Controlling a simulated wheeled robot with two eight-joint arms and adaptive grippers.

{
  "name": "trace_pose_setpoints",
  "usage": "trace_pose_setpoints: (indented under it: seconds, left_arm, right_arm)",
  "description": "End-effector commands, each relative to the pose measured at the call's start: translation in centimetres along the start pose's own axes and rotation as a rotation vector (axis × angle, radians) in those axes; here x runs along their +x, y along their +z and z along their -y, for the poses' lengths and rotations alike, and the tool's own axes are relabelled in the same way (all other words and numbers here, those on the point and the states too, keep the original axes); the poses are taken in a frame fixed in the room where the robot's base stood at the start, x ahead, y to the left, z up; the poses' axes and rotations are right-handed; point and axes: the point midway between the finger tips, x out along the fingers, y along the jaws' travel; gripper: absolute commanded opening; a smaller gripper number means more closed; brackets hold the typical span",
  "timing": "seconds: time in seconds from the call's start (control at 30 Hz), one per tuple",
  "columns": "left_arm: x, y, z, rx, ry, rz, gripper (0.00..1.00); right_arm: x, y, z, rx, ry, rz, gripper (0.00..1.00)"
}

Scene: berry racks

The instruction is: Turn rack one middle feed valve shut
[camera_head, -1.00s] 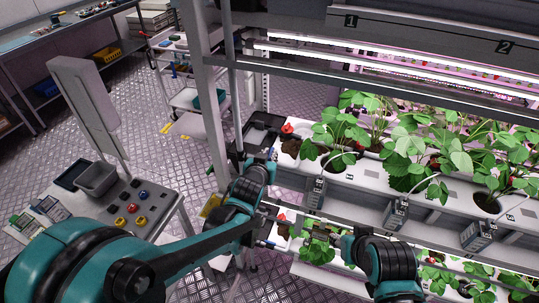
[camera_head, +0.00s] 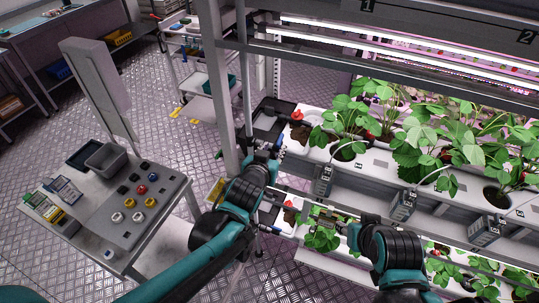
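Rack one bears the label 1 (camera_head: 368,7) on its top beam. A red valve handle (camera_head: 297,115) stands at the left end of its upper visible planted tier. Another small red handle (camera_head: 288,204) shows at the left end of the tier below. My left gripper (camera_head: 277,148) is beside the rack's left end, below and left of the upper red handle and apart from it. Its fingers are small and dark, so their opening is unclear. My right gripper (camera_head: 334,223) points left in front of the lower tier, right of the lower handle; its fingers are unclear.
A rack post (camera_head: 213,85) stands just left of my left gripper. A grey side table (camera_head: 165,215) with coloured knobs and a grey bin (camera_head: 106,157) is at left. Grey boxes (camera_head: 322,181) hang along the tier front. Patterned floor is open between table and cart (camera_head: 200,75).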

Motion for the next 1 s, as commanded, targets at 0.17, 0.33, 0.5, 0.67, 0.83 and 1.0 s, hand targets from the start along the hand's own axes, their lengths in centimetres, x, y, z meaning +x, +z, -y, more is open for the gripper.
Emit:
trace_pose_setpoints:
  seconds: [0.17, 0.33, 0.5, 0.67, 0.83, 1.0]
  left_arm:
    - [-2.5, 0.0, 0.0, 0.002, 0.001, 0.0, 0.33]
    - [-3.7, 0.1, 0.0, 0.0, 0.001, 0.0, 0.33]
    - [-4.0, 0.0, 0.0, 0.0, 0.0, 0.0, 0.33]
    - [-4.0, 0.0, 0.0, 0.001, 0.0, 0.0, 0.33]
    - [-3.2, -1.1, 0.2, 0.002, -0.012, 0.048, 0.33]
    - [0.0, -4.6, 0.9, 0.004, -0.045, 0.305, 0.33]
  right_arm:
    - [0.0, 0.0, 0.0, 0.0, 0.0, 0.0, 0.4]
    - [0.0, 0.0, 0.0, 0.0, 0.0, 0.0, 0.4]
    - [0.0, 0.0, 0.0, 0.0, 0.0, 0.0, 0.4]
    - [0.0, 0.0, 0.0, 0.0, 0.0, 0.0, 0.4]
    - [-0.9, -0.7, 0.0, 0.0, 0.0, 0.0, 0.4]
    - [-4.8, -3.5, 0.0, 0.0, 0.0, 0.0, 0.4]
